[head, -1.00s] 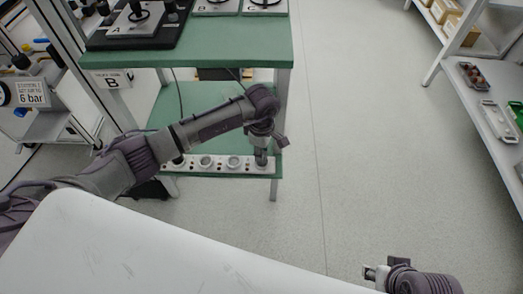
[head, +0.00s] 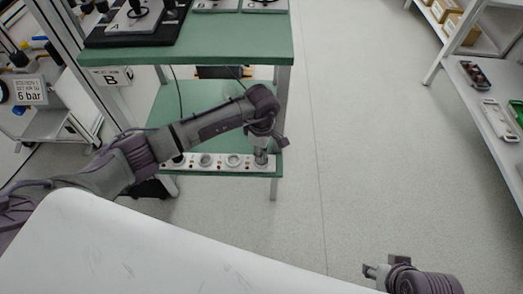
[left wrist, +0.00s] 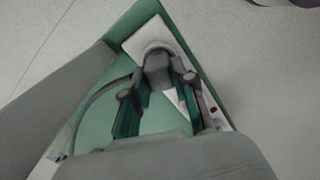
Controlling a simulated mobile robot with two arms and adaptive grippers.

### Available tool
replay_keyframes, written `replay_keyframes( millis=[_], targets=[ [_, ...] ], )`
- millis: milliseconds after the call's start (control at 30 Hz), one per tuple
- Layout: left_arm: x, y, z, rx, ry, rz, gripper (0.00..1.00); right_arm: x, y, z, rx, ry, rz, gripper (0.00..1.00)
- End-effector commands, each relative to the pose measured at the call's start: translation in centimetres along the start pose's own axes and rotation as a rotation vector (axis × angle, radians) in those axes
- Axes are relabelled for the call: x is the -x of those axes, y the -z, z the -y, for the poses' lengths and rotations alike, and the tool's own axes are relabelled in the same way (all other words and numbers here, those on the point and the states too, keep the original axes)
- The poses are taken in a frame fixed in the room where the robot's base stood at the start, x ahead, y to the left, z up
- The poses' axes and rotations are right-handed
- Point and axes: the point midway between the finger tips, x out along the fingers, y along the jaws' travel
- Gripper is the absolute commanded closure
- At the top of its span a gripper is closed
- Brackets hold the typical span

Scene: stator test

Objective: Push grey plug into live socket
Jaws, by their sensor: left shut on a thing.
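The white socket strip (head: 219,161) lies along the front edge of the lower green shelf, with several round sockets. My left gripper (head: 262,154) points down at the strip's right end. In the left wrist view my left gripper (left wrist: 155,105) is shut on the grey plug (left wrist: 158,70), whose front end is over the white strip (left wrist: 134,42). The socket under the plug is hidden, so I cannot tell how deep the plug sits. Which socket is live does not show clearly. My right gripper (head: 371,271) is low at the right, away from the strip; its finger gap is unclear.
The green upper shelf (head: 190,52) stands above the strip, carrying boards lettered A and others. A cable (head: 178,92) hangs behind. A grey shelf unit (head: 480,95) with trays is at the right. The floor between is clear.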

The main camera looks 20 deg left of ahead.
Motion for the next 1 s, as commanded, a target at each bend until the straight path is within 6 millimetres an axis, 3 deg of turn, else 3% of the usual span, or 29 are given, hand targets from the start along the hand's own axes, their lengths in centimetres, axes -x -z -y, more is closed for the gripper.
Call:
replay_keyframes(
  millis=[100, 133, 300, 667, 767, 1000],
  targets=[
    [-0.2, 0.0, 0.0, 0.0, -0.001, 0.0, 1.0, -0.2, 0.0, 0.1, -0.002, 0.002, -0.004, 0.6],
    [-0.1, 0.0, 0.0, 0.0, -0.001, 0.0, 0.69, -0.1, 0.1, 0.1, -0.002, 0.002, -0.005, 0.6],
    [-0.1, 0.0, 0.0, 0.0, 0.0, 0.0, 0.45, -0.1, 0.1, 0.1, -0.002, 0.003, -0.005, 0.6],
    [0.4, 0.0, -0.1, 0.0, -0.003, 0.001, 0.45, -0.1, 0.1, 0.0, 0.003, -0.001, -0.004, 0.6],
    [1.7, 0.0, -0.1, 0.0, -0.004, 0.001, 0.45, -0.1, 0.1, 0.0, 0.003, -0.001, -0.003, 0.6],
    [6.8, 0.0, -0.2, -0.002, -0.006, 0.0, 0.45, -0.1, 0.0, 0.0, 0.002, 0.0, -0.002, 0.6]
  ],
)
